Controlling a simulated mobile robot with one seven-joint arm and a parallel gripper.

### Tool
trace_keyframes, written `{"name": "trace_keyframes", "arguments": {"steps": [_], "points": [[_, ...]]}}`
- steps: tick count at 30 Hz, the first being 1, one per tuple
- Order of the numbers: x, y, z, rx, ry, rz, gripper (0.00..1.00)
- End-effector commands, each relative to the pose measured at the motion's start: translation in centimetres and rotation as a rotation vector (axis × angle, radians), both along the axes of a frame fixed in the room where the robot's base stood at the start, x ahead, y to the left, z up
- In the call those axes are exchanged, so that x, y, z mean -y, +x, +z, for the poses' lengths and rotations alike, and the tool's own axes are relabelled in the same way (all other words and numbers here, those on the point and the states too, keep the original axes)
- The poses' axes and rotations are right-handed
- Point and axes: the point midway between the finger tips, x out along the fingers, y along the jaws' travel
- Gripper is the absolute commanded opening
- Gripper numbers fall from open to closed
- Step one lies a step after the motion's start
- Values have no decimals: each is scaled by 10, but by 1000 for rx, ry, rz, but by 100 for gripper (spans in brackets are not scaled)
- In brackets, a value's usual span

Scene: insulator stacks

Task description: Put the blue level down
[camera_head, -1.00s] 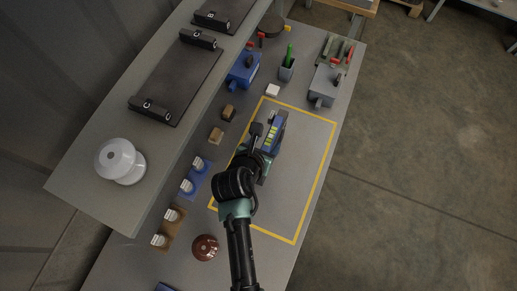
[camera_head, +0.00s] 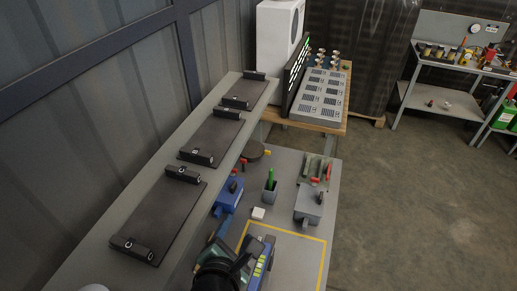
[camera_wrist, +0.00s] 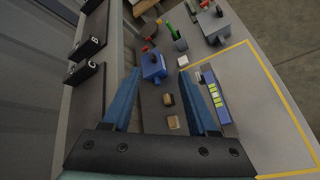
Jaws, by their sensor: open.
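The blue level (camera_wrist: 217,100), a long blue bar with yellow-green windows, appears to rest on the grey table inside the yellow outline (camera_wrist: 261,65). In the head view the level (camera_head: 263,262) shows near the bottom edge, to the right of my dark wrist. My gripper (camera_wrist: 160,68) is open, its two blue fingers wide apart, with nothing held between them. The level lies just right of the right finger in the wrist view, apart from the space between the fingers. The finger hides part of the level's left side.
A blue vise-like block (camera_wrist: 153,66) and small brown blocks (camera_wrist: 173,122) stand left of the outline. A grey cup with a green tool (camera_head: 270,188), a white block (camera_head: 258,213) and a grey box (camera_head: 308,206) stand farther back. A raised shelf (camera_head: 140,205) runs along the left.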

Motion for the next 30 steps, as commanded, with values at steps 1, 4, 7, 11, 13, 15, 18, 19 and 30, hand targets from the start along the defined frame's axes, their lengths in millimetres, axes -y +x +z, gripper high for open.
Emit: {"name": "trace_keyframes", "arguments": {"steps": [1, 4, 7, 11, 13, 15, 18, 19, 30], "points": [[0, 20, 44, 118, 163, -64, 59], [1, 44, 123, 319, 505, -157, 59], [6, 54, 204, 504, 855, -198, 59], [18, 46, 309, 703, 1317, -165, 59], [25, 33, 363, 784, 1565, -106, 59], [32, 14, 412, 836, 1795, -18, 59], [40, -17, 467, 859, 2070, 127, 59], [41, -25, 480, 858, 2136, 170, 59], [47, -68, 530, 793, 2426, 390, 59]]}}
